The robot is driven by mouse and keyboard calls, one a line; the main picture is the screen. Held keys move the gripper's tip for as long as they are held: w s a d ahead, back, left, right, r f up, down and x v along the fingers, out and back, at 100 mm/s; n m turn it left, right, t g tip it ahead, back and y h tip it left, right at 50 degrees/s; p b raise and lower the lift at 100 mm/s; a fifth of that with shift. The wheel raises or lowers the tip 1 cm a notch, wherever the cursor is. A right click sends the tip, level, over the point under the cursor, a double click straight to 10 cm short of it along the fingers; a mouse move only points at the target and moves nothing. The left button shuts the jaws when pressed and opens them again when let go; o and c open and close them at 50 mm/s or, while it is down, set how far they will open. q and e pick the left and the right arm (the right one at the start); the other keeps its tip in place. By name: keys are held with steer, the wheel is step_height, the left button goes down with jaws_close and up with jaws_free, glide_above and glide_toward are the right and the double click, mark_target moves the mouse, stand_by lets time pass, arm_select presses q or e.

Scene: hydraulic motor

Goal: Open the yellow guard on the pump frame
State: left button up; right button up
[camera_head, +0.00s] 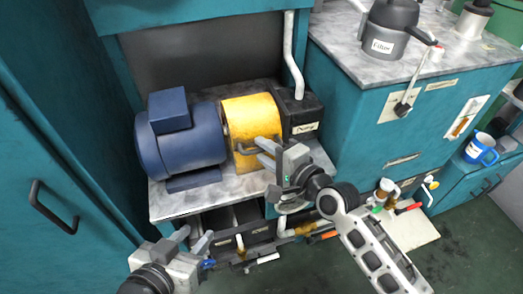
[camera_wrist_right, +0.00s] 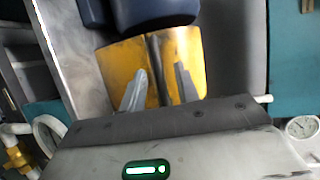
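The yellow guard (camera_head: 248,110) is a curved cover between the blue motor (camera_head: 190,137) and the black pump block (camera_head: 300,108), and it looks closed. A grey bar handle (camera_head: 245,151) is on its front. My right gripper (camera_head: 262,152) is at the handle. In the right wrist view, its two fingers (camera_wrist_right: 161,80) are apart over the yellow guard (camera_wrist_right: 120,62), with the dark handle bar (camera_wrist_right: 154,55) between them. I cannot tell whether they touch it. My left gripper (camera_head: 190,238) is low at the left, in front of the frame, with its fingers apart and empty.
The motor and pump stand on a marbled shelf (camera_head: 185,202) in a teal frame. A white pipe (camera_head: 292,50) rises behind the pump. At the right, a teal cabinet holds a filter can (camera_head: 388,42) and a lever (camera_head: 405,105). Pipes and valves run below the shelf.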

steer(key=shift+x, duration=0.8)
jaws_close()
